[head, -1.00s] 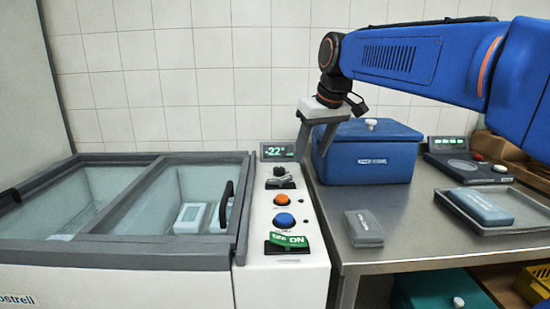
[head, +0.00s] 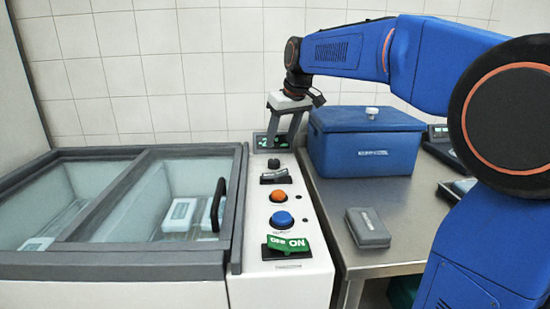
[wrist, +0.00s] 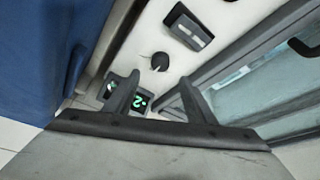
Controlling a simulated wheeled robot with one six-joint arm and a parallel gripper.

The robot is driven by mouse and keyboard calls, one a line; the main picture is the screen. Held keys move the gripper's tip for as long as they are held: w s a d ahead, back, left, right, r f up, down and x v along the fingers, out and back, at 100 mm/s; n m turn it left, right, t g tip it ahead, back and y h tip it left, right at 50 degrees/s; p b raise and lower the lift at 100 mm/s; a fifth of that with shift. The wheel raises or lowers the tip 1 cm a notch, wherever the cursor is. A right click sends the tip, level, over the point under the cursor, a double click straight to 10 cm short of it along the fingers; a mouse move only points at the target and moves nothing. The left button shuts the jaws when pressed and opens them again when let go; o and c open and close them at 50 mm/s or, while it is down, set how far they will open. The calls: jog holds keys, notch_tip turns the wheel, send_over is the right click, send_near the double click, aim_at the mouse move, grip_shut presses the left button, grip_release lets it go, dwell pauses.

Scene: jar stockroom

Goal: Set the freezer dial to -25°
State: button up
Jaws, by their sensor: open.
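The freezer's control panel (head: 262,206) is a white strip beside the glass-lidded freezer (head: 120,262). A small black dial knob (head: 274,163) sits near its far end, and shows in the wrist view (wrist: 160,61) just beyond my fingertips. Behind it a small green-lit display (head: 261,141) is partly covered by my fingers; its reading cannot be made out whole. My gripper (head: 282,146) is open and empty, pointing down above the panel's far end. In the wrist view its two fingers (wrist: 158,82) are spread, apart from the knob.
Nearer on the panel are a black switch (head: 275,177), an orange button (head: 278,196), a blue button (head: 282,218) and a green ON/OFF switch (head: 287,243). A blue box (head: 362,150) stands close on the right. A grey case (head: 367,228) lies on the steel table.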

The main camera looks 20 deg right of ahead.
aim_at(274, 160)
jog(key=x, duration=0.9)
jog(key=c, duration=1)
